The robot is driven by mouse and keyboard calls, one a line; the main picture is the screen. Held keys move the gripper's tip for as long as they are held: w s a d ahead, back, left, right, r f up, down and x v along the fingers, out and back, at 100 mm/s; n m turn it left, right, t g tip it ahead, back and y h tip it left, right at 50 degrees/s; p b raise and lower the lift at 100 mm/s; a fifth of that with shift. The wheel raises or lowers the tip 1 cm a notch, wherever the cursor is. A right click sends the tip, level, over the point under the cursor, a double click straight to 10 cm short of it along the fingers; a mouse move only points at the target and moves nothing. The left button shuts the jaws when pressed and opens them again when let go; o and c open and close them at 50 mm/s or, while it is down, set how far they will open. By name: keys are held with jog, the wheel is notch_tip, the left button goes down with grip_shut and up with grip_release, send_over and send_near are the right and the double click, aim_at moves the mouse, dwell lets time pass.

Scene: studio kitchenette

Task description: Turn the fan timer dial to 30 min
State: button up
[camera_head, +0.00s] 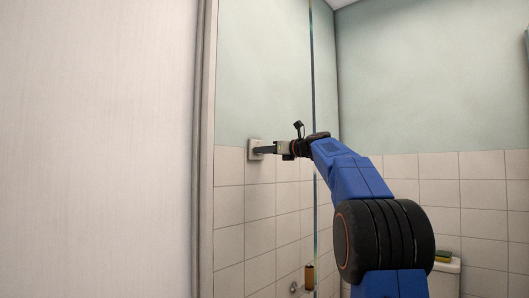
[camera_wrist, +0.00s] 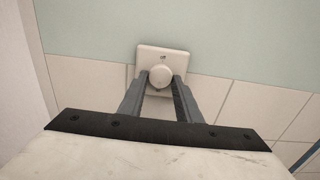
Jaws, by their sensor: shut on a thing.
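The fan timer dial (camera_wrist: 160,76) is a round, pale knob on a square, off-white wall plate (camera_wrist: 177,56). In the head view the plate (camera_head: 253,144) sits on the wall, at the top of the tiling. My gripper (camera_wrist: 161,82) is shut on the dial, with one grey finger on each side of it. In the head view my gripper (camera_head: 262,150) reaches the plate from the right and hides most of the dial. A small dark mark shows on the plate above the dial. I cannot read the dial's setting.
A large pale panel (camera_head: 95,150) fills the left of the head view. A thin glass edge (camera_head: 313,60) stands upright behind my arm. A brown bottle (camera_head: 309,276) is low on the wall. A green and yellow sponge (camera_head: 443,256) lies on a white ledge at lower right.

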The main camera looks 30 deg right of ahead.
jog(key=o, duration=1)
jog(key=v, duration=1.7)
jog(key=shift+s+d, duration=0.1)
jog(key=shift+s, duration=0.05)
